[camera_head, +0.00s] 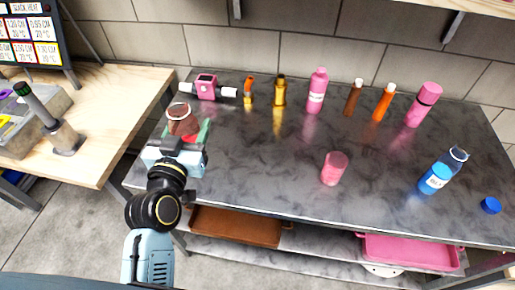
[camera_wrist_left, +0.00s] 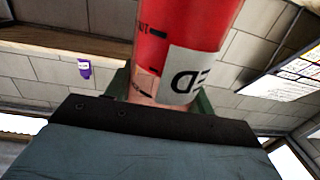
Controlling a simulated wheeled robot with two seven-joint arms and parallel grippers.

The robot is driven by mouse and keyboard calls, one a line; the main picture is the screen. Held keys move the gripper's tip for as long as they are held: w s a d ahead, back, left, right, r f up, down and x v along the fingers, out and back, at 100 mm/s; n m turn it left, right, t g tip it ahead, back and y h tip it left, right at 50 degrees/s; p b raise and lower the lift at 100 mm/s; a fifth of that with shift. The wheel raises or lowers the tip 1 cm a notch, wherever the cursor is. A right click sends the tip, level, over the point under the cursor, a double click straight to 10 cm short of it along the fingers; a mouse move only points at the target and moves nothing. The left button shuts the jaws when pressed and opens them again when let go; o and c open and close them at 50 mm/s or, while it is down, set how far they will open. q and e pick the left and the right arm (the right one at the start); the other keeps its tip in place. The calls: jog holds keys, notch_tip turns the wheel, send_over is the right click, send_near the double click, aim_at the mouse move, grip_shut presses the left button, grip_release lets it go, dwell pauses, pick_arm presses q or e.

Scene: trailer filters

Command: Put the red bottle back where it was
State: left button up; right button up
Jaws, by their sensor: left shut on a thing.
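The red bottle (camera_head: 181,121) is at the left end of the grey marble table, seen from above with a translucent brownish-red top. My left gripper (camera_head: 190,134) is shut on it, with the green fingers on its sides. In the left wrist view the red bottle (camera_wrist_left: 188,35) stands large between the fingers, with a white label and dark marks. I cannot tell whether its base touches the table. My right gripper is in neither view.
A pink device (camera_head: 206,87), several small bottles and a pink bottle (camera_head: 424,104) line the back of the marble table (camera_head: 260,165). A pink cup (camera_head: 334,168) stands mid-table. A wooden table (camera_head: 115,110) is left.

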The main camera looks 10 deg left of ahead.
pick_arm(q)
jog(key=w+d+f+h+p, duration=0.1)
jog(key=w+d+f+p, duration=0.15)
jog(key=w, duration=0.35)
jog(key=w+d+f+p, duration=0.1)
jog(key=w+d+p, duration=0.15)
jog(key=w, duration=0.35)
notch_tip(320, 180, down, 11)
jog(key=b, duration=0.5)
jog(key=shift+w+d+m+b, duration=0.3)
jog(key=shift+w+d+b, duration=0.05)
jog(key=shift+d, duration=0.05)
jog(key=shift+f, duration=0.2)
jog(key=o, duration=1.2)
jog(key=shift+c, duration=0.2)
